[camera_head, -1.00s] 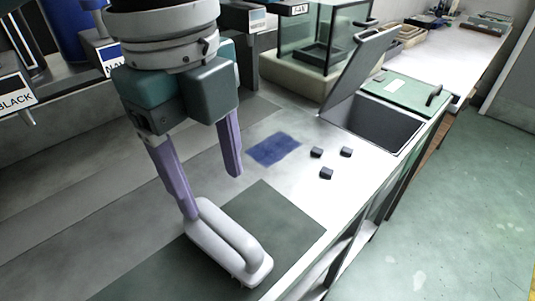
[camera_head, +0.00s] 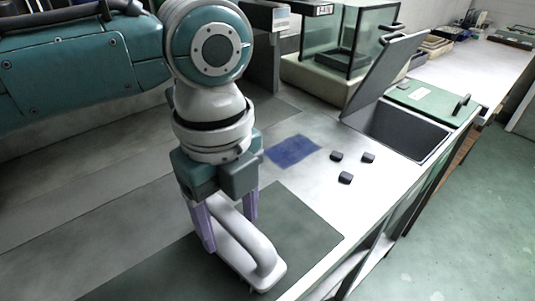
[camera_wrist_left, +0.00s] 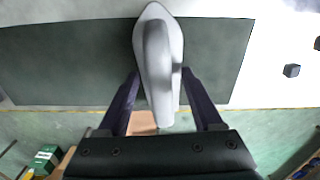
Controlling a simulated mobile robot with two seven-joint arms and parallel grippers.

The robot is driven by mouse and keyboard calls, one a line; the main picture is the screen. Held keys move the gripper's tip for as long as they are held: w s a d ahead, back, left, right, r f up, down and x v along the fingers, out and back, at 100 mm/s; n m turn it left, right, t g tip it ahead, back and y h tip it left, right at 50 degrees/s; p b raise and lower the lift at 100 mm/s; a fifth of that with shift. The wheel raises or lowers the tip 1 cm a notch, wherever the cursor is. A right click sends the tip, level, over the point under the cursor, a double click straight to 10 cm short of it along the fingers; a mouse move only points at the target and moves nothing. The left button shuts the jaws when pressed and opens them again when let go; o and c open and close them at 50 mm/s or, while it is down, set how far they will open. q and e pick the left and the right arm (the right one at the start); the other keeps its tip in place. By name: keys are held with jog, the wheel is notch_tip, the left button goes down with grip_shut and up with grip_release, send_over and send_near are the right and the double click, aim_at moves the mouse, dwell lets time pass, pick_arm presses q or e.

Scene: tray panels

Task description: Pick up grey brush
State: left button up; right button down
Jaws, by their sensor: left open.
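The grey brush (camera_head: 262,262) lies on the dark green mat (camera_head: 310,228) near the counter's front edge, its arched handle facing up. My left gripper (camera_head: 230,234) is low over the brush, its purple fingers pointing down on either side of the handle's rear part. In the left wrist view the brush (camera_wrist_left: 158,60) runs lengthwise between the two fingers (camera_wrist_left: 160,90), with a gap to each finger. The left gripper is open. Whether the fingertips touch the brush body or mat cannot be told. My right gripper does not show.
A blue cloth patch (camera_head: 292,150) and three small dark blocks (camera_head: 345,177) lie behind the mat. An open dark bin with a raised lid (camera_head: 380,75) sits at the right, beside a glass tank (camera_head: 335,35). The counter's edge drops to a green floor (camera_head: 470,210).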

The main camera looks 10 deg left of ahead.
pick_arm(q)
jog(key=shift+c, duration=0.2)
grip_shut()
dwell(0.3)
